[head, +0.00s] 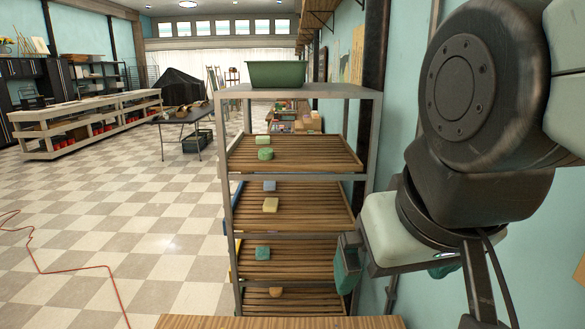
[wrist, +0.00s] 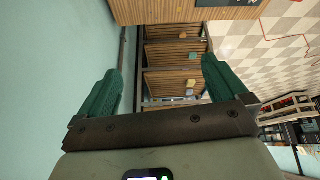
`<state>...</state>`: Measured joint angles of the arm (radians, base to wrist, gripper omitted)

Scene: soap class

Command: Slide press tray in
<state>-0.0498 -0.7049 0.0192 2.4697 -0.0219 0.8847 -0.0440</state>
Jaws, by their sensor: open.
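A grey metal rack (head: 372,130) stands ahead with slatted wooden trays on several levels. The top tray (head: 325,155) holds a green round soap (head: 265,154) and a yellowish bar. The second tray (head: 320,208) holds a cream bar (head: 270,205) and a bluish one. The third tray (head: 315,264) holds a teal soap (head: 263,253), and the lowest tray (head: 320,300) an orange-brown piece. I cannot tell which is the press tray. My gripper (wrist: 162,66) is open and empty, its green fingers wide apart; in the head view it hangs at the rack's right side.
A green tub (head: 276,73) stands on top of the rack. A wooden surface (head: 270,322) edges the bottom of the head view. A teal wall (head: 400,130) is close on the right. Checkered floor (head: 150,230) with a red cable (head: 70,265) lies open to the left.

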